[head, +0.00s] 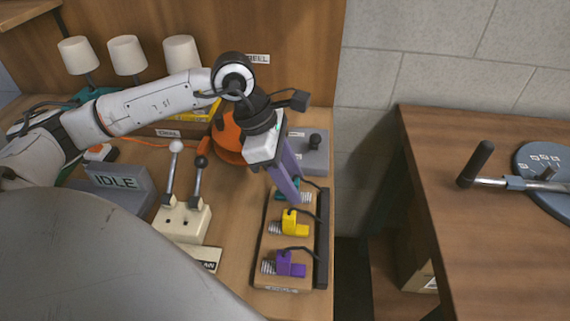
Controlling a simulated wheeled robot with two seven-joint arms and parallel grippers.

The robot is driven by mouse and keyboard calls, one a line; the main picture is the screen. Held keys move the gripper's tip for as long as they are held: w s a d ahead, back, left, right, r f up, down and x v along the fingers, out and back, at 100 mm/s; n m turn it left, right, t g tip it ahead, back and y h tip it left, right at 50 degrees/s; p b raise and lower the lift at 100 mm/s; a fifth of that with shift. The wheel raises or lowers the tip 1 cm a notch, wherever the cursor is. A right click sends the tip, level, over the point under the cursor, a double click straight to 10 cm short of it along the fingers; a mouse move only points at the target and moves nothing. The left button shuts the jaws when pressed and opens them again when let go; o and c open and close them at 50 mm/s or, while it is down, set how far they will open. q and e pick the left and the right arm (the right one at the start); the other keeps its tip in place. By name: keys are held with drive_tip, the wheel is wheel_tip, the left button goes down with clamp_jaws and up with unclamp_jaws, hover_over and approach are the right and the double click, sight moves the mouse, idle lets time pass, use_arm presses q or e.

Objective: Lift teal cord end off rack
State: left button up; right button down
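The rack (272,246) is a wooden block on the workbench, with a dark bar along its right side. The teal cord end (281,194) is at its far end, mostly hidden behind my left gripper. The yellow cord end (291,224) sits in the middle and the purple cord end (286,262) at the near end, each beside a metal screw thread. My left gripper (294,198) points down with its lavender fingers at the teal cord end. I cannot tell whether they are closed on it. My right gripper is not in view.
A cream box with two levers (183,219) and a grey IDLE display (120,182) stand left of the rack. A grey box with a black knob (310,150) is behind it. White lampshades (127,55) line the back. A gap separates the right table (480,240).

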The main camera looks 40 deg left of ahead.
sight(293, 180)
use_arm(q)
drive_tip(key=shift+w+d+f, duration=0.1)
drive_tip(key=shift+f, duration=0.15)
clamp_jaws()
drive_tip(key=shift+r+p, duration=0.45)
drive_tip(key=shift+r, duration=0.5)
idle(0.6)
drive_tip(key=shift+r+p, duration=0.6)
drive_tip(key=shift+r, duration=0.45)
drive_tip(key=shift+r, duration=0.1)
drive_tip(key=shift+r+p, duration=0.65)
drive_tip(key=shift+r, duration=1.25)
